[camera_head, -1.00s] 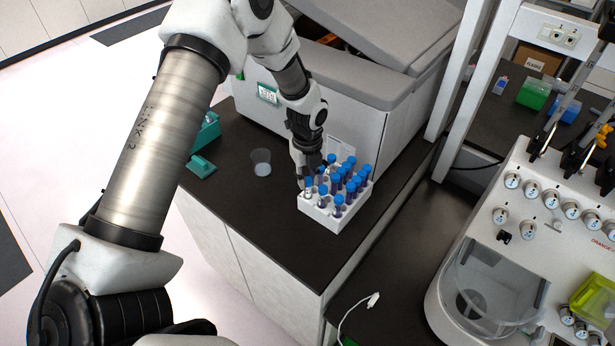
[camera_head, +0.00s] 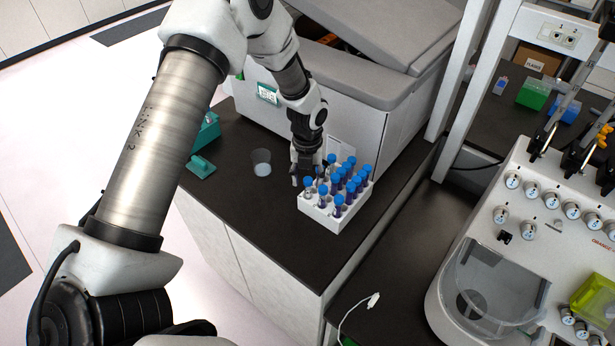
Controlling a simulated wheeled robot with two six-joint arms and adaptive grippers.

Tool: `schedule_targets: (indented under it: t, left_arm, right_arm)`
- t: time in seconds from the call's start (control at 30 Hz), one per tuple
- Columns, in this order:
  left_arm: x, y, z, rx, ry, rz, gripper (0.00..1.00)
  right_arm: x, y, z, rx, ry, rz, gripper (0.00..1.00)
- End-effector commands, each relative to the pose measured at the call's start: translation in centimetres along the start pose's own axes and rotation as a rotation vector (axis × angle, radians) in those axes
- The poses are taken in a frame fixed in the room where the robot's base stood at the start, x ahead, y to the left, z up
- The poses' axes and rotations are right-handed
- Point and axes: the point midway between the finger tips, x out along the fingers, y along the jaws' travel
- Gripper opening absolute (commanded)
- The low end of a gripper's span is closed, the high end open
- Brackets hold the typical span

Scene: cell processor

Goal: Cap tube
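A white rack (camera_head: 333,219) stands on the dark bench top and holds several upright tubes with blue caps (camera_head: 350,180). My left gripper (camera_head: 298,180) points down at the rack's left back edge, beside that tube. Its fingers are small and dark here, and I cannot tell whether they are apart or closed. My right gripper is not in view.
A clear cup (camera_head: 262,162) stands left of the rack. A grey machine with a lid (camera_head: 350,80) stands behind it. Teal items (camera_head: 202,166) lie at the bench's left edge. A white processor (camera_head: 520,240) stands at the right. The bench in front of the rack is clear.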

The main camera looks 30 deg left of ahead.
Motion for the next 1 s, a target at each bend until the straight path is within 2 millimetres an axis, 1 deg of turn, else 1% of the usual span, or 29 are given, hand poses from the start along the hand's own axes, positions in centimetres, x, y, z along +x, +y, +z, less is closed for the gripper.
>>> schedule_targets:
  t: [0.17,0.27,0.37,0.5,0.6,0.7,0.8,1.0]
  left_arm:
    - [-0.3,0.0,0.0,-0.001,-0.001,-0.001,0.49]
    - [-1.6,0.0,0.1,-0.001,-0.002,-0.001,0.49]
    - [-3.8,-0.1,0.1,-0.001,-0.005,-0.002,0.49]
    - [-7.5,-0.1,0.1,-0.001,-0.005,-0.003,0.49]
    - [-9.8,0.0,0.1,-0.001,-0.003,-0.002,0.49]
    - [-11.3,0.0,0.1,0.000,-0.001,-0.001,0.49]
    - [-11.9,0.0,0.0,0.000,-0.001,0.000,0.49]
    - [-12.0,0.0,0.0,0.000,0.000,0.000,0.49]
  right_arm:
    - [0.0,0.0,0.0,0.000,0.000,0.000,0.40]
    - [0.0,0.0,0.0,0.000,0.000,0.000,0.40]
    - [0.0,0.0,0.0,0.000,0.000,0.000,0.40]
    - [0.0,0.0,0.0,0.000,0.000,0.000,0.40]
    - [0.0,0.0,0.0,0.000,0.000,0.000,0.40]
    - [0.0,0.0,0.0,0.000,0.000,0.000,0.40]
    - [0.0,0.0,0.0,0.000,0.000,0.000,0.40]
    - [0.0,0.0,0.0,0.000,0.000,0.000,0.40]
